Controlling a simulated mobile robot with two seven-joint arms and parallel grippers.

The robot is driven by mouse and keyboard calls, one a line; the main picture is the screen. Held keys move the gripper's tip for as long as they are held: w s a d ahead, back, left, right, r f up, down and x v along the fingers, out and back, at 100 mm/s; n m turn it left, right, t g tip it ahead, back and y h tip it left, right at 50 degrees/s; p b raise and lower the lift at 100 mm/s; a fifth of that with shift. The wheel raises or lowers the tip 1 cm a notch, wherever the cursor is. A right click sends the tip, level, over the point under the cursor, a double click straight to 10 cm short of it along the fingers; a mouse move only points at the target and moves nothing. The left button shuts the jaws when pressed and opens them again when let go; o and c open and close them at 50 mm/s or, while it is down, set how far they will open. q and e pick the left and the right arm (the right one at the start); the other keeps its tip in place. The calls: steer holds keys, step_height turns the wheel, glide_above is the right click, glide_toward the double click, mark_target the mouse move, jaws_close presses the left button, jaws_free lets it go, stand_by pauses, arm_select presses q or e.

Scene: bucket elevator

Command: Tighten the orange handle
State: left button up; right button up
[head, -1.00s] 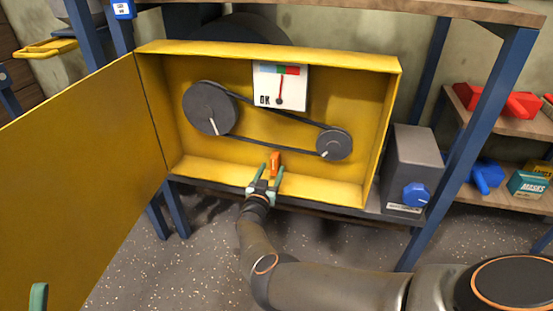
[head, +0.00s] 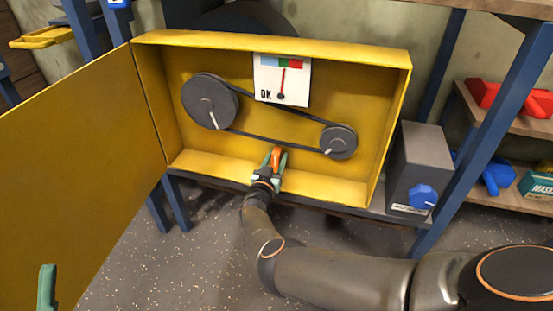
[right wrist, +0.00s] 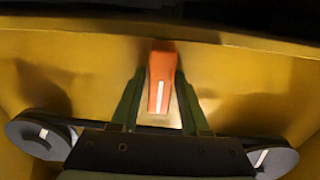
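The orange handle (head: 276,157) stands at the floor of the open yellow housing (head: 330,188), low and central. In the right wrist view the handle (right wrist: 161,80) is upright with a white stripe. My right gripper (head: 276,162) has its green fingers on either side of it. In the right wrist view a narrow gap shows beside the handle, so the gripper looks open around it. A gauge (head: 293,90) marked OK has its needle up near the red patch. A belt joins a large pulley (head: 210,101) and a smaller pulley (head: 338,141). Only a green fingertip of my left gripper (head: 47,288) shows.
The yellow door (head: 80,170) is swung open at the left. A grey box with a blue knob (head: 423,197) stands right of the housing, beside a blue post (head: 480,130). Shelves with red and blue items are at the far right. The speckled floor below is clear.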

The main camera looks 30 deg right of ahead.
jaws_close()
steer(key=shift+n, duration=0.3)
steer(key=n, duration=0.4)
steer(key=shift+w, duration=0.1)
steer(key=n, duration=0.4)
steer(key=shift+w+a+f+n, duration=0.1)
steer(key=shift+n, duration=0.3)
steer(key=n, duration=0.4)
steer(key=shift+a+f+n, duration=0.1)
steer(key=shift+f+n, duration=0.05)
steer(key=shift+n, duration=0.15)
steer(key=shift+f+n, duration=0.1)
steer(key=shift+n, duration=1.9)
